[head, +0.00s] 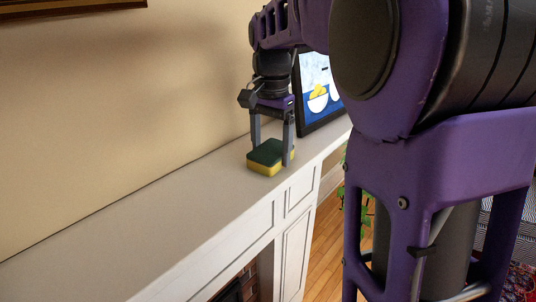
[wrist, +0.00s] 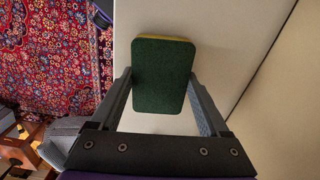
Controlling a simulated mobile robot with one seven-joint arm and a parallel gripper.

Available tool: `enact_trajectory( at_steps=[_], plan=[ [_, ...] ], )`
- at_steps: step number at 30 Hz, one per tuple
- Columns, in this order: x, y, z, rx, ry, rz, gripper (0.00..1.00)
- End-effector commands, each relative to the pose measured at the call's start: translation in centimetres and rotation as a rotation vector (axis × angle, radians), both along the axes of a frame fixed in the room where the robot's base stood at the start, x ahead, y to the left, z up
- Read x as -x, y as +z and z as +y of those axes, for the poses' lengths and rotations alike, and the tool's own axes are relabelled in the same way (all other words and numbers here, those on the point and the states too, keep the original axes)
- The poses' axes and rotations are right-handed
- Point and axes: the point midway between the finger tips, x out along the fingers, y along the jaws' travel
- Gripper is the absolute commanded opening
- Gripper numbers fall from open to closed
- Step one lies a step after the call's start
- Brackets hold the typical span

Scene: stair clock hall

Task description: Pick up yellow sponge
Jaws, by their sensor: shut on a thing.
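The yellow sponge (head: 264,168) has a dark green scouring top and sits on or just above the white mantel shelf in the head view; I cannot tell if it touches. In the wrist view the green face of the sponge (wrist: 161,75) fills the space between the fingers, with a thin yellow edge at its top. My gripper (head: 273,152) points down over it, one finger on each side. In the wrist view my gripper (wrist: 160,80) is shut on the sponge's sides.
The white mantel (head: 130,235) is long and clear to the left of the sponge. A framed picture (head: 318,98) leans close behind my gripper. A beige wall (head: 110,110) runs along the back of the mantel. A patterned red rug (wrist: 45,50) lies below.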

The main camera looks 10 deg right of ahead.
Motion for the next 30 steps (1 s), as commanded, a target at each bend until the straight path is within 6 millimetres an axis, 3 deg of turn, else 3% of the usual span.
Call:
enact_trajectory(
  at_steps=[8,21,30],
  plan=[
    [0.0,0.5,0.0,0.000,0.000,-0.001,0.20],
    [-0.1,8.3,0.0,0.000,-0.001,-0.003,0.20],
    [0.0,10.0,0.0,0.001,-0.001,0.001,0.20]
  ],
)
